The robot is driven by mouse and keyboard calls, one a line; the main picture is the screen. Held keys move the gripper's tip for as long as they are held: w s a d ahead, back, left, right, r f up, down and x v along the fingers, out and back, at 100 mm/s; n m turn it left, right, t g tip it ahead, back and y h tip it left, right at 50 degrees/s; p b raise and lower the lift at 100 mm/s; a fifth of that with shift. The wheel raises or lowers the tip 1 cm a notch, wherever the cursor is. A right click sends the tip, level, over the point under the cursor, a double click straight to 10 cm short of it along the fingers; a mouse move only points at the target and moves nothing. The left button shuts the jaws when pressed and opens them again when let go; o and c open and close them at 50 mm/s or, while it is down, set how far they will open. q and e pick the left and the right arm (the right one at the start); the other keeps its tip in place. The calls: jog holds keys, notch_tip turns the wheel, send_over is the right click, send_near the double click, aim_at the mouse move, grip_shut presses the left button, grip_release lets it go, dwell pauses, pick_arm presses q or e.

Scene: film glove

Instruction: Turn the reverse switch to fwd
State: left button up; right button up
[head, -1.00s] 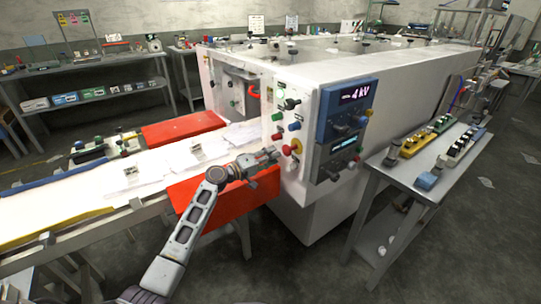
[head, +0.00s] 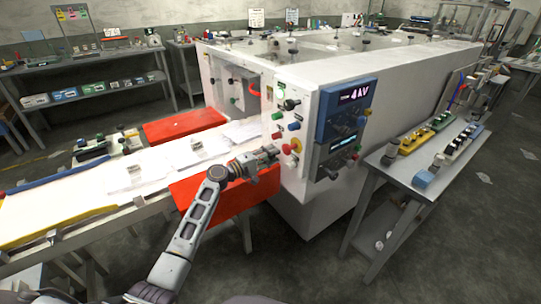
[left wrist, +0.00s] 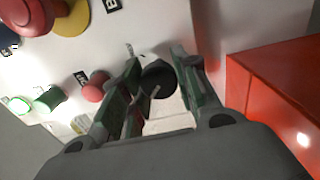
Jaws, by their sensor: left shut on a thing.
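The reverse switch appears to be the round black knob (left wrist: 158,78) on the white panel in the left wrist view. Its label and pointer direction cannot be read. My left gripper (left wrist: 160,88) has its fingers on both sides of this knob and is shut on it. In the head view my left gripper (head: 272,153) is at the lower part of the white machine's control panel (head: 290,122), beside the red emergency button, and it hides the knob there. My right gripper is not in view.
A red mushroom button (left wrist: 30,14) on a yellow base, a small red button (left wrist: 95,88) and a green button (left wrist: 49,98) sit near the fingers. An orange-red panel (left wrist: 275,90) stands close on the right. A blue display box (head: 345,115) is on the machine.

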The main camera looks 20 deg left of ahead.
pick_arm(q)
jog(key=o, duration=1)
jog(key=shift+a, duration=0.1)
jog(key=v, duration=1.2)
jog(key=shift+f, duration=0.1)
dwell(0.6)
